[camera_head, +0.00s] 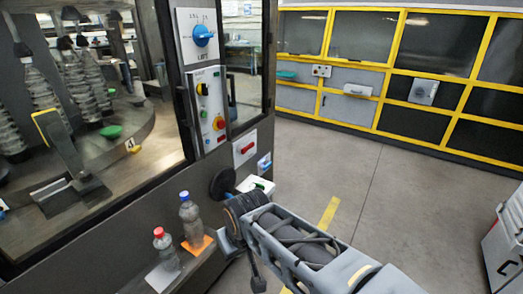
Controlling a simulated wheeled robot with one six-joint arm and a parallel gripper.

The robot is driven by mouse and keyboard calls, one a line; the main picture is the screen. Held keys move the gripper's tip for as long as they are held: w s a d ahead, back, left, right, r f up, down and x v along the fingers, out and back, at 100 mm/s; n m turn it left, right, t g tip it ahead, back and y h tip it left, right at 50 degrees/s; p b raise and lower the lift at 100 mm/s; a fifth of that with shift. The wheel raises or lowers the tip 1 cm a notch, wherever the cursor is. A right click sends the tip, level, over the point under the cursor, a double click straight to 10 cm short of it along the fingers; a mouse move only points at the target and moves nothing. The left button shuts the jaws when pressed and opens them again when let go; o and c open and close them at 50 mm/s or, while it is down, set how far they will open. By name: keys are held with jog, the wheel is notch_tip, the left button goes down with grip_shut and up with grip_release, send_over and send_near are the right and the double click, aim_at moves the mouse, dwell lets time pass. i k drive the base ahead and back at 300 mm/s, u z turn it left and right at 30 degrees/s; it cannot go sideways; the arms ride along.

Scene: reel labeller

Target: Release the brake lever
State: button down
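My arm comes in from the lower right, and its dark wrist end reaches the machine's front. My gripper (241,262) shows only in part beside the wrist. Its fingertips and the gap between them are not clear. A black round disc (222,183) with a blue part sits just beyond the wrist; I cannot tell whether they touch. A dark upright lever-like plate with a yellow edge (62,142) stands inside the machine, left of and apart from my gripper. No label shows which part is the brake lever.
A blue rotary knob (202,36) sits above a control panel (208,112) with a red knob. Two bottles, one blue-capped (191,220) and one red-capped (166,250), stand on the ledge left of my wrist. Grey floor is open to the right. A grey case (505,245) stands at the right edge.

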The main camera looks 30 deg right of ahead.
aim_at(240, 149)
jog(key=z, duration=0.3)
jog(key=i, duration=1.15)
jog(key=z, duration=0.3)
